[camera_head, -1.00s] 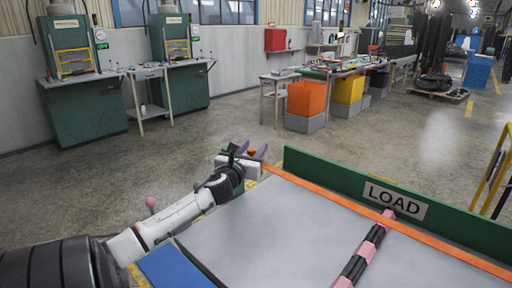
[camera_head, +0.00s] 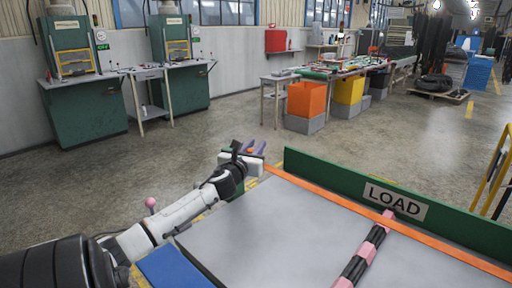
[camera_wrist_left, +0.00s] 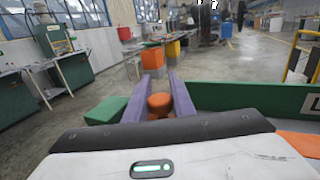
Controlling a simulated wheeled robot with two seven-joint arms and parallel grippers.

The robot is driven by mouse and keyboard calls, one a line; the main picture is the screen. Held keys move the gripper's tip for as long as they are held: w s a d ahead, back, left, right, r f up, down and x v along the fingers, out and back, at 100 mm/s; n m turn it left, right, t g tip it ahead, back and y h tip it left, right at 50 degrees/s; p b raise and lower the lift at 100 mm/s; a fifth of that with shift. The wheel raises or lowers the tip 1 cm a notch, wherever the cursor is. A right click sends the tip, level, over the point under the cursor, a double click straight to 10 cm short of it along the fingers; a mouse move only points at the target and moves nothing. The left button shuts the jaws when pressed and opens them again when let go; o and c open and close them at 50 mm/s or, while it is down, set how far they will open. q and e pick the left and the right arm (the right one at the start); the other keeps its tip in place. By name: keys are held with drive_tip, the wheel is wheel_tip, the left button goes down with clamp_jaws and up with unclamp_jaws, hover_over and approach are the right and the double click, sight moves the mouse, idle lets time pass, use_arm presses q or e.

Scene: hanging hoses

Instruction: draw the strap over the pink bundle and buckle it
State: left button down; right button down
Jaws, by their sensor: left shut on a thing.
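The pink bundle (camera_head: 362,252), banded pink and black, lies on the grey table top (camera_head: 275,225) at the right of the head view. My left gripper (camera_head: 254,149) is beyond the far left corner of the table. Its two purple fingers are shut on a small orange knob (camera_wrist_left: 160,104), which shows between them in the left wrist view. I cannot tell whether this knob belongs to the strap. No strap over the bundle and no buckle can be made out. My right gripper is not in view.
A green board (camera_head: 450,222) with a LOAD sign (camera_head: 395,201) stands along the far side of the table, with an orange strip (camera_head: 340,205) before it. A blue pad (camera_head: 170,268) is at the near left. The table's middle is clear.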

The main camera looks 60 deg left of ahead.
use_arm(q)
drive_tip(key=a, duration=0.2)
drive_tip(key=s+a, duration=0.1)
drive_tip(key=a, duration=0.1)
drive_tip(key=shift+a+r, duration=0.1)
drive_tip(key=shift+a, duration=0.1)
drive_tip(key=c, duration=1.5)
unclamp_jaws()
drive_tip(key=shift+a, duration=0.1)
drive_tip(key=shift+c, duration=0.2)
drive_tip(key=p+v, duration=0.1)
drive_tip(key=v, duration=0.9)
drive_tip(key=shift+s, duration=0.15)
